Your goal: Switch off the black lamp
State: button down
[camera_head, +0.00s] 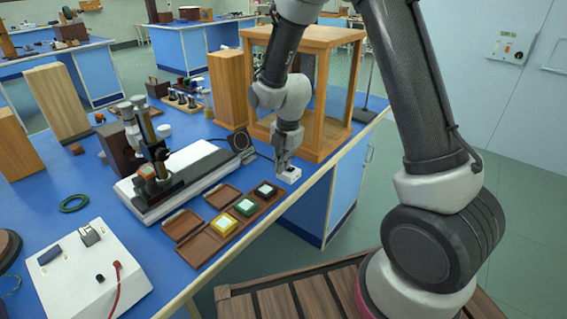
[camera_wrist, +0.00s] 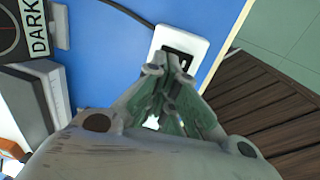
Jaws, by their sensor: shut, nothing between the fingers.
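A small white switch box (camera_head: 290,175) with a dark rocker lies on the blue bench near its right edge. In the wrist view the switch box (camera_wrist: 184,40) is at the top centre, with a black cable running from it to the upper left. My gripper (camera_head: 283,163) points down at the box, shut and empty. In the wrist view its fingertips (camera_wrist: 168,68) overlap the box's near edge, partly hiding the rocker; I cannot tell whether they touch. A black unit with a round face (camera_head: 241,141), possibly the black lamp, stands left of the gripper. Whether it is lit is unclear.
Brown cases with yellow, green and black square pieces (camera_head: 222,224) lie in front of the gripper. A long white-and-black instrument (camera_head: 180,178) stands to the left. A wooden glazed cabinet (camera_head: 322,90) stands behind. A "DARK" label (camera_wrist: 35,28) shows in the wrist view.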

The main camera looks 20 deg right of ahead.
jog(key=shift+s+d+f, duration=0.1)
jog(key=shift+s, duration=0.05)
jog(key=shift+s+d, duration=0.35)
jog(key=shift+s, duration=0.15)
